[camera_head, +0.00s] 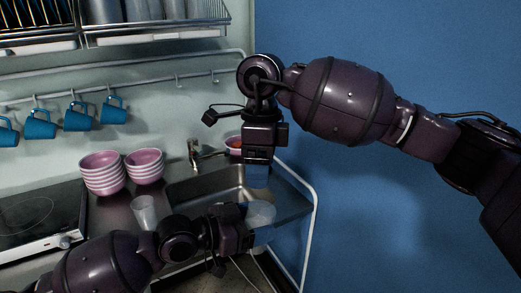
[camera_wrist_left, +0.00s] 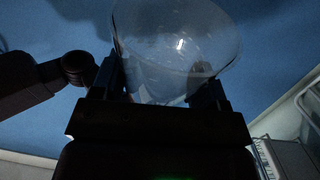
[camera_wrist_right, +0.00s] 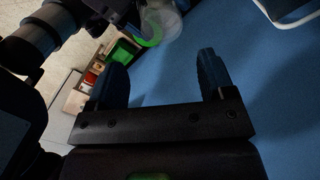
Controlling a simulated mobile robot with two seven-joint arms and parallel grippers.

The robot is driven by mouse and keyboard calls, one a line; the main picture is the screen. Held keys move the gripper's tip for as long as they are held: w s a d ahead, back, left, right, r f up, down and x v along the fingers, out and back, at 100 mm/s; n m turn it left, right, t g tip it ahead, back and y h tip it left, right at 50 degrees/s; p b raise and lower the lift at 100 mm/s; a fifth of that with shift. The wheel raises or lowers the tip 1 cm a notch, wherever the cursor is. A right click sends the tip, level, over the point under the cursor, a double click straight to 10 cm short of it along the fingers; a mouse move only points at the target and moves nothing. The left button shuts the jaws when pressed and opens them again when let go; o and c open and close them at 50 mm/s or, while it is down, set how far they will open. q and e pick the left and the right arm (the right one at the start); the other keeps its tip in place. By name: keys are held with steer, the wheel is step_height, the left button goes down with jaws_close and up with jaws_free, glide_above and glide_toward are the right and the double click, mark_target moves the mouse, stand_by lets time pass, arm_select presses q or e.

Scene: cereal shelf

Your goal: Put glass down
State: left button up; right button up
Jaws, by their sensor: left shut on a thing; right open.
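A clear glass (camera_head: 261,213) is held in my left gripper (camera_head: 247,229), near the right end of the counter by the sink's front right corner. In the left wrist view the glass (camera_wrist_left: 178,40) sits between the two fingers (camera_wrist_left: 170,85), which are shut on it. My right gripper (camera_head: 257,178) points down above the sink's right side, close behind the held glass. In the right wrist view its fingers (camera_wrist_right: 160,75) are apart with nothing between them. A second pale glass (camera_head: 144,211) stands on the counter left of the sink.
A metal sink (camera_head: 205,190) with a faucet (camera_head: 193,152) fills the counter's middle. Stacked pink bowls (camera_head: 104,174) stand to its left, beside a stove (camera_head: 40,220). A white rail (camera_head: 314,215) edges the right end. Blue mugs (camera_head: 113,111) hang on the wall.

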mark_target(260, 207)
steer(key=f, duration=0.8)
steer(key=shift+s+a, duration=0.1)
steer(key=shift+s, duration=0.3)
steer(key=c, duration=0.6)
arm_select(q)
steer(key=o, duration=1.1)
steer(key=shift+c, duration=0.2)
arm_select(e)
steer(key=shift+c, duration=1.2)
arm_select(q)
steer(key=shift+a, duration=0.1)
